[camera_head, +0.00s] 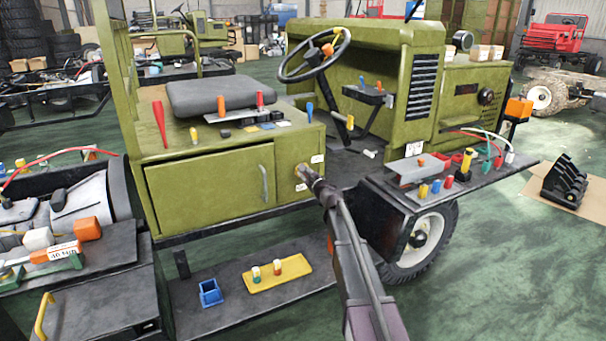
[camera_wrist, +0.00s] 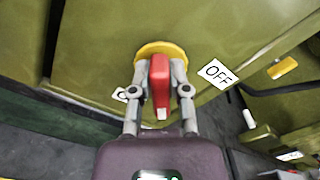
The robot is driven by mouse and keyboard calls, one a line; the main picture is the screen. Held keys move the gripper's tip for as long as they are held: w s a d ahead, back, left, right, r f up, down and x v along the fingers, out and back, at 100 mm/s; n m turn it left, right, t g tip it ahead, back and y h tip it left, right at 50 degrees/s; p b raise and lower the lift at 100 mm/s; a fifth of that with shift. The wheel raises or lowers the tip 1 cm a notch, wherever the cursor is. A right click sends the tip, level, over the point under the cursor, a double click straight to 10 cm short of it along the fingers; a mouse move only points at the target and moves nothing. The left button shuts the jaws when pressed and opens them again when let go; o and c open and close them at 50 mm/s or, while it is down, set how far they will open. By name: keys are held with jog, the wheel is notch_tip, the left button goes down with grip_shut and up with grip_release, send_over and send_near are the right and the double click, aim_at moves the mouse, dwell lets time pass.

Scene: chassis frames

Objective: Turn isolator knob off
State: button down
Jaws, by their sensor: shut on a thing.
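The isolator knob (camera_wrist: 160,82) is a red handle on a round yellow base (camera_wrist: 148,50), set in the olive green panel. In the wrist view the handle runs up and down the picture. My gripper (camera_wrist: 160,78) is shut on it, with one finger on each side. A white OFF label (camera_wrist: 217,73) lies to the right of the knob. Another white label (camera_wrist: 119,94) at the left is partly hidden by a finger. In the head view my gripper (camera_head: 308,176) reaches the right end of the green cabinet front, and it hides most of the knob.
A cabinet door (camera_head: 215,183) with a handle is left of my gripper. A side shelf (camera_head: 470,182) with tools and coloured parts juts out at the right. Below, a step (camera_head: 220,318) carries a yellow tray (camera_head: 293,268) and a blue bin (camera_head: 210,293).

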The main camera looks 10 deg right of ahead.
jog(key=n, duration=0.5)
jog(key=shift+s+a+f+n+b, duration=0.2)
jog(key=shift+a+f+n+b, duration=0.1)
jog(key=shift+f+n+b, duration=0.1)
jog(key=shift+f+n, duration=0.15)
jog(key=shift+n, duration=0.95)
jog(key=shift+f+n, duration=0.1)
jog(key=shift+n, duration=1)
jog(key=shift+s, duration=0.1)
jog(key=shift+a, duration=0.1)
jog(key=c, duration=0.6)
grip_release()
